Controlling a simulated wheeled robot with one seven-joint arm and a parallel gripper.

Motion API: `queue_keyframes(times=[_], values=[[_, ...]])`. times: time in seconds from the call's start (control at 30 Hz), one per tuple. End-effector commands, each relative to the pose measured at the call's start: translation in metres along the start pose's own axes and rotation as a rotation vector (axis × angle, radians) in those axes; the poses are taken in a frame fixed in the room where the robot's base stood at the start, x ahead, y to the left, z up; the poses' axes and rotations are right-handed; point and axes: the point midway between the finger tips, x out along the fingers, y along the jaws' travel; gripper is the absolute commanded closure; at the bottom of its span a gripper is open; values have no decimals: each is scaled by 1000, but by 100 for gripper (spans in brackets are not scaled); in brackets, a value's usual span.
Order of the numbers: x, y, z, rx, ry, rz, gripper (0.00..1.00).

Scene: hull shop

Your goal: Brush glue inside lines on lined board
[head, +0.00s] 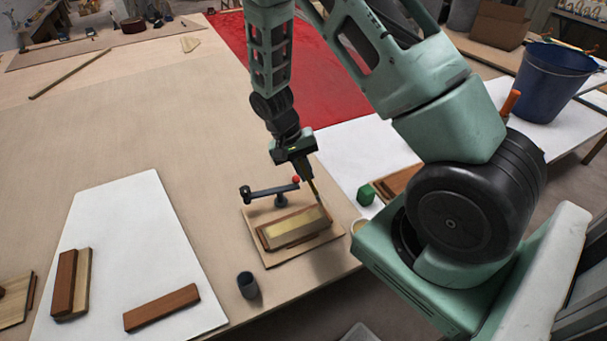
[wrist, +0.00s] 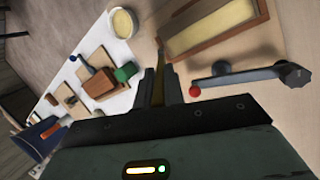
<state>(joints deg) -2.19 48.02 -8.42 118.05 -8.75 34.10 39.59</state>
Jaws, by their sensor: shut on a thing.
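My gripper (head: 309,180) points down over the right part of the lined board (head: 263,238). It is shut on a thin brush (head: 315,192), whose lower end is at or just above the board's top right; contact cannot be told. In the wrist view the brush (wrist: 160,62) stands between the two dark fingers (wrist: 160,92), beside the board (wrist: 179,52). The board has a pale yellowish strip framed by brown wood. A bowl with pale yellow contents (wrist: 123,22) stands beyond the brush; in the head view my arm mostly hides it.
A dark clamp-like tool with a red ball (head: 270,190) stands close behind the board; its bar also shows in the wrist view (wrist: 240,77). A dark cup (head: 248,287) stands front left. A green block (head: 366,195) is to the right. Wood strips (head: 162,307) lie on white sheet at left.

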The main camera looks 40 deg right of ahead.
Motion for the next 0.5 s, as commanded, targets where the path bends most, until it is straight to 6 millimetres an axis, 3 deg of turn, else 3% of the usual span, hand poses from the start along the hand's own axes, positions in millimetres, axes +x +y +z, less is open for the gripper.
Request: queue_keyframes(times=[0.3,0.5], values=[[-30,14,-1,1,0,-1,100],[-38,18,-2,0,0,-1,100]])
